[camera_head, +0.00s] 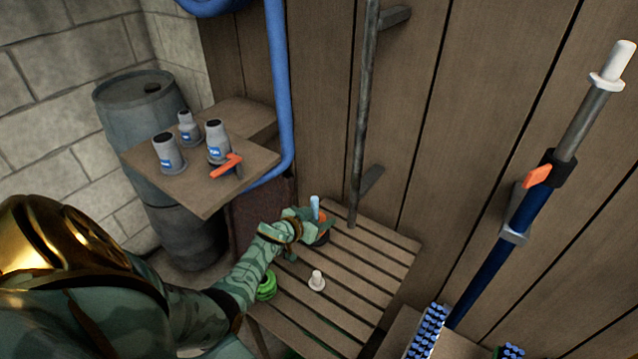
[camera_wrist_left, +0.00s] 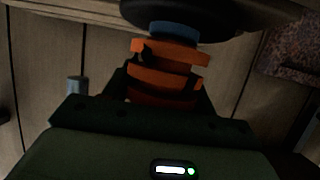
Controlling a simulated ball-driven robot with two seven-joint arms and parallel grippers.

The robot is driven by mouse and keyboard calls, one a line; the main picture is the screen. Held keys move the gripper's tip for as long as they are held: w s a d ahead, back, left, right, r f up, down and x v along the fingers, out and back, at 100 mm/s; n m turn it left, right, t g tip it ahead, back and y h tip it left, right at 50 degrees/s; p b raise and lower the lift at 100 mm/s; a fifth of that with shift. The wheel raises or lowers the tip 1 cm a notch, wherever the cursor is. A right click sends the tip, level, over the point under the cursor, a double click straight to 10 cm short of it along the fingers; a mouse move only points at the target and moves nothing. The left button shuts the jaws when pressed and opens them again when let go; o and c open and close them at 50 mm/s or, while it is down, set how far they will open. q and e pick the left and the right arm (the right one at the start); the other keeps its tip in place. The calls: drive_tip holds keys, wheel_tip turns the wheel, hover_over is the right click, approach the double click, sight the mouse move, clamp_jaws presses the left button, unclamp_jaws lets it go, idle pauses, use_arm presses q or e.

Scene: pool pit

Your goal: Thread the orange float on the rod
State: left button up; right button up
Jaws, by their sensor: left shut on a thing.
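My left gripper (camera_head: 312,222) reaches over the slatted table and is shut on the orange float (camera_head: 321,214). In the left wrist view the ridged orange float (camera_wrist_left: 165,72) sits between the dark fingers (camera_wrist_left: 150,95). A light blue rod (camera_head: 315,203) sticks up above the gripper. A blue section (camera_wrist_left: 174,30) also shows between the float and a round black base (camera_wrist_left: 180,12). The float lines up with the rod and appears to be around it, but the fingers hide the middle. My right gripper is not in view.
On the slatted table (camera_head: 345,297) stand a green ringed item (camera_head: 266,286) and a small white peg (camera_head: 317,281). A higher shelf (camera_head: 205,190) holds several grey cups and an orange-handled item (camera_head: 227,165). A blue pole (camera_head: 500,250) leans at right; a wooden wall closes the back.

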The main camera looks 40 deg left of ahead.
use_arm(q)
drive_tip(key=o, duration=1.5)
drive_tip(key=shift+c, duration=0.2)
drive_tip(key=shift+p+v, duration=0.8)
drive_tip(key=p+v, duration=0.2)
drive_tip(key=v, duration=0.1)
drive_tip(key=shift+s+r+p, duration=0.25)
drive_tip(key=shift+p, duration=0.15)
drive_tip(key=p+v, duration=0.4)
drive_tip(key=v, duration=0.2)
drive_tip(key=shift+f, duration=0.2)
